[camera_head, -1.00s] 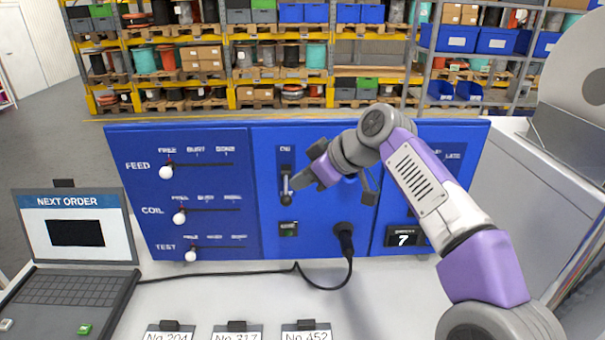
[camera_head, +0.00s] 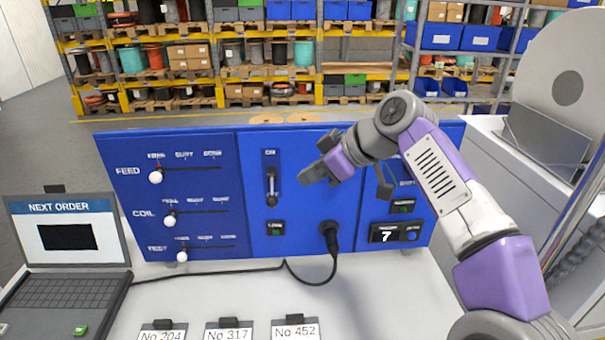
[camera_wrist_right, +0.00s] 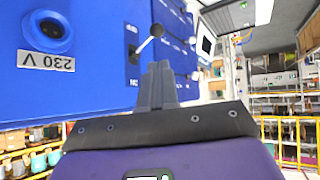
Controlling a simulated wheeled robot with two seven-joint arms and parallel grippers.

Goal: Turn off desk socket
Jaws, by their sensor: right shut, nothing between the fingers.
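A blue panel (camera_head: 250,215) stands at the back of the white desk. Its middle section holds a switch lever (camera_head: 271,187) in a dark slot with ON lettered above; the lever's knob is at the low end. The lever also shows upside down in the right wrist view (camera_wrist_right: 152,37). A black plug (camera_head: 330,232) with a cable sits in the panel, to the lever's lower right. In the wrist view, a round black part (camera_wrist_right: 45,30) has a 230 V label beside it. My right gripper (camera_head: 308,176) is shut and empty, right of the lever and apart from it. My left gripper is out of view.
Three slide levers marked FEED, COIL and a third row (camera_head: 170,218) are on the left section. A small green indicator (camera_head: 276,228) is below the switch. A laptop (camera_head: 65,245) and several number cards (camera_head: 229,334) are on the desk. The black cable (camera_head: 210,274) crosses the desktop.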

